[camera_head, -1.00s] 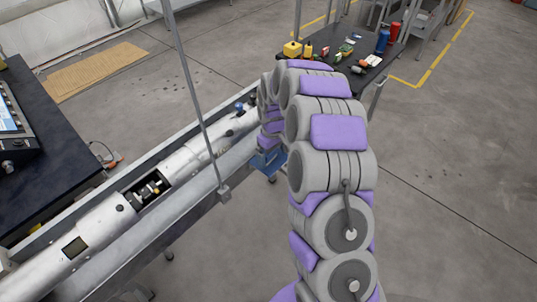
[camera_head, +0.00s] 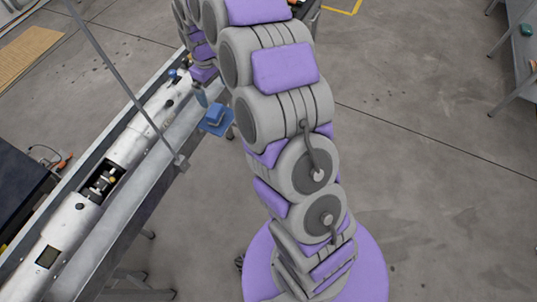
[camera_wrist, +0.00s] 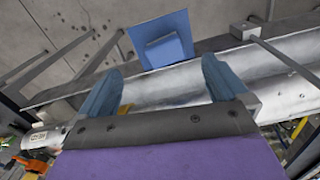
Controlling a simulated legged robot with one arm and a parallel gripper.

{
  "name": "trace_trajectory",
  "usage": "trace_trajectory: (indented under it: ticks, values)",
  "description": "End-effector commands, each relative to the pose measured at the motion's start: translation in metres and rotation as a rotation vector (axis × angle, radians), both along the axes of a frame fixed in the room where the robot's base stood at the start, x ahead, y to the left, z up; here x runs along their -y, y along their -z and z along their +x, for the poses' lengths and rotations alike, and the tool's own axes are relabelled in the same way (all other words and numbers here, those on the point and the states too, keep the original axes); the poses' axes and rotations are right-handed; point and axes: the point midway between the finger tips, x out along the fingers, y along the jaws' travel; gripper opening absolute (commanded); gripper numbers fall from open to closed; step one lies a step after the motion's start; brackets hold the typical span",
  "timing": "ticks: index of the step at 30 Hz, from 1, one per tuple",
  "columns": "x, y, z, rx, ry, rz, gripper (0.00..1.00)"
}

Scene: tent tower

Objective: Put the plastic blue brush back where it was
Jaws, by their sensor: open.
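A blue square plate with a smaller raised blue block (camera_head: 217,117) sits at the bench's outer edge in the head view. It also shows ahead of the fingers in the wrist view (camera_wrist: 168,48). I cannot tell whether it is the brush or its holder; no bristles show. My gripper (camera_wrist: 161,66) has two blue fingers spread apart with nothing between them. It points toward the bench edge, and the plate lies beyond the fingertips, apart from them. In the head view my arm hides most of the gripper.
A long silver cylinder (camera_head: 128,146) with an open hatch lies along the narrow bench. A thin upright post (camera_head: 120,80) stands on the bench's near rail (camera_head: 140,195). A dark table stands at the left.

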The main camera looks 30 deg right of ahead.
Motion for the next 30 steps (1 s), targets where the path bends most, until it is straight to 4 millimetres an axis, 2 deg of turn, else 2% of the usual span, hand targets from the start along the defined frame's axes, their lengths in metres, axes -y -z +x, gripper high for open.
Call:
trace_trajectory:
  ticks: [5, 10, 16, 24, 30]
  values:
    - [-0.01, -0.036, -0.043, -0.008, 0.036, 0.011, 1.0]
    - [-0.011, -0.071, -0.102, -0.027, 0.095, 0.019, 1.0]
    - [-0.008, -0.097, -0.177, -0.058, 0.176, 0.015, 1.0]
    - [-0.007, -0.114, -0.283, -0.094, 0.309, -0.012, 1.0]
    - [-0.004, -0.112, -0.355, -0.121, 0.42, -0.03, 1.0]
